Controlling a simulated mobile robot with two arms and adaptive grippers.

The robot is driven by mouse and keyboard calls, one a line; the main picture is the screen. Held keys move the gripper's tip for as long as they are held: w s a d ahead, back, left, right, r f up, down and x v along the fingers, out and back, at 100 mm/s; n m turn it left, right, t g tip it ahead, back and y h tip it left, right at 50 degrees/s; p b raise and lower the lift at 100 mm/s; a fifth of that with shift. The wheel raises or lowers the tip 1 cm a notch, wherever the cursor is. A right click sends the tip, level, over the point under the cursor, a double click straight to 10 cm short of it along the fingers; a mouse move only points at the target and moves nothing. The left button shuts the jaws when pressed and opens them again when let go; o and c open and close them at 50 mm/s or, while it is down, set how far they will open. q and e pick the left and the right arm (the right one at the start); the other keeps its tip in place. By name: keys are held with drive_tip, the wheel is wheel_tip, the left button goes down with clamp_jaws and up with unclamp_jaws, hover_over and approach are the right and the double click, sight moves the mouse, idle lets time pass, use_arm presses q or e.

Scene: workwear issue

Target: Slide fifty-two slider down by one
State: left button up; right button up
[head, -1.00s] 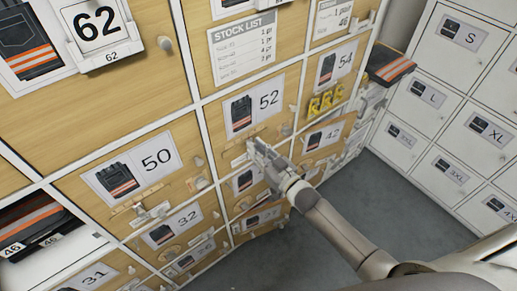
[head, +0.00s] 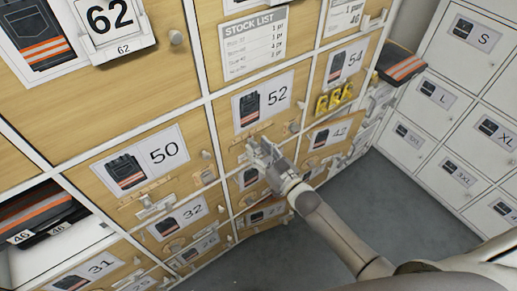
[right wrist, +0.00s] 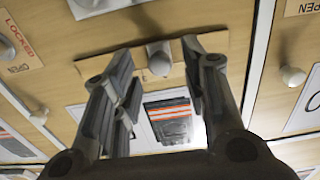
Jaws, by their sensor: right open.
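My right gripper (head: 257,148) is in front of the area just below this card and hides most of the slider there. In the right wrist view, my right gripper (right wrist: 160,85) is open. A whitish knob (right wrist: 159,60) on a tan strip (right wrist: 115,62) sits between its spread fingers, apparently untouched. This looks like the slider under 52. My left gripper is not in view.
Other numbered doors surround it: 50 (head: 190,140), 42 (head: 345,120) and 54 (head: 370,65). Their knobs and sliders stick out. White lockers (head: 470,90) stand at the right. The grey floor (head: 385,195) between is clear.

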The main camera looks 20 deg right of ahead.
drive_tip(key=v, duration=1.1)
drive_tip(key=shift+s, duration=0.25)
drive_tip(key=s+d+f+m+g+h, duration=0.1)
drive_tip(key=s+d+f+g, duration=0.15)
drive_tip(key=f, duration=0.55)
drive_tip(key=s+d+f+g+h, duration=0.15)
drive_tip(key=s+f, duration=0.25)
drive_tip(key=f, duration=0.5)
drive_tip(key=s+d+f+m+g+h, duration=0.1)
drive_tip(key=s+f+g+h, duration=0.15)
drive_tip(key=f, duration=0.55)
drive_tip(key=s+f+g, duration=0.3)
drive_tip(key=s+f, duration=0.3)
drive_tip(key=s, duration=0.3)
drive_tip(key=s+f+g, duration=0.3)
drive_tip(key=s+f, duration=0.2)
drive_tip(key=s, duration=0.5)
drive_tip(key=s+f+g+h, duration=0.1)
drive_tip(key=s+f+g, duration=0.2)
drive_tip(key=s+f, duration=0.3)
drive_tip(key=s, duration=0.4)
drive_tip(key=shift+a+f, duration=0.25)
drive_tip(key=shift+f, duration=0.05)
drive_tip(key=shift+g, duration=0.25)
